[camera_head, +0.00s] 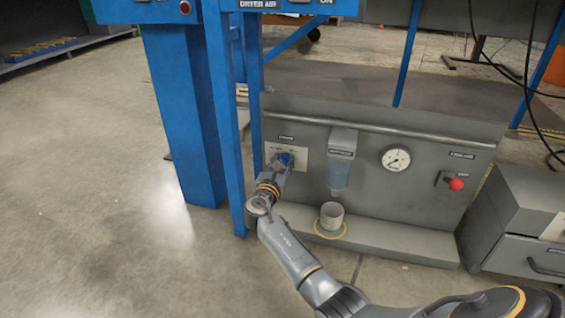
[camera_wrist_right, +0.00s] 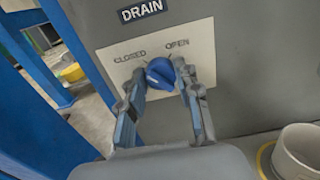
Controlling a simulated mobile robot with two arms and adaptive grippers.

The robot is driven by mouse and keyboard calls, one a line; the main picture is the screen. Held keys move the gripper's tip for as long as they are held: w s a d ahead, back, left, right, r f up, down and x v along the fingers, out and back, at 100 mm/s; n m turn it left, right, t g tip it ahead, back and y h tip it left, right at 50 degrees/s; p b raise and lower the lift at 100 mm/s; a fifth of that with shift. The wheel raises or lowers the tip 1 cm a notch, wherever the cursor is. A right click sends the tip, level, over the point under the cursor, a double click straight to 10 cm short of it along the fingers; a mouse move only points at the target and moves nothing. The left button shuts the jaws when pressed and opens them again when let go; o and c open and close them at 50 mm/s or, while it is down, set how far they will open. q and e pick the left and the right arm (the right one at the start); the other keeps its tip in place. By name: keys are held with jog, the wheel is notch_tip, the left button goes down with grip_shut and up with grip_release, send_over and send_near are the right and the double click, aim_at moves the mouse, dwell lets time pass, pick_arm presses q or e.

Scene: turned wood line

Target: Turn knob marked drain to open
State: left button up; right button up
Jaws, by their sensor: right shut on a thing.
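A blue knob (camera_wrist_right: 160,73) sits on a pale plate (camera_wrist_right: 200,45) under a sign reading DRAIN (camera_wrist_right: 142,9). The plate is marked CLOSED at the left and OPEN at the right. In the right wrist view my right gripper (camera_wrist_right: 163,80) is shut on the knob, one finger at each side. The knob's pointer is hard to make out between the fingers. In the head view the knob and my right gripper (camera_head: 281,162) show at the left of the grey panel front. My left gripper is not in view.
Right of the knob are a clear-bowled filter (camera_head: 341,160), a round gauge (camera_head: 396,158) and a red button (camera_head: 456,184). A white cup (camera_head: 331,215) stands on the ledge below the filter. Blue posts (camera_head: 225,120) rise close on the left.

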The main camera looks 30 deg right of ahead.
jog(key=m, duration=0.4)
jog(key=shift+p, duration=0.35)
jog(key=m, duration=0.4)
jog(key=shift+s+d+m, duration=0.1)
jog(key=shift+m, duration=0.2)
jog(key=m+b, duration=0.1)
jog(key=m, duration=0.3)
jog(key=shift+f+m, duration=0.1)
jog(key=shift+m, duration=2)
jog(key=o, duration=1.2)
jog(key=shift+c, duration=0.2)
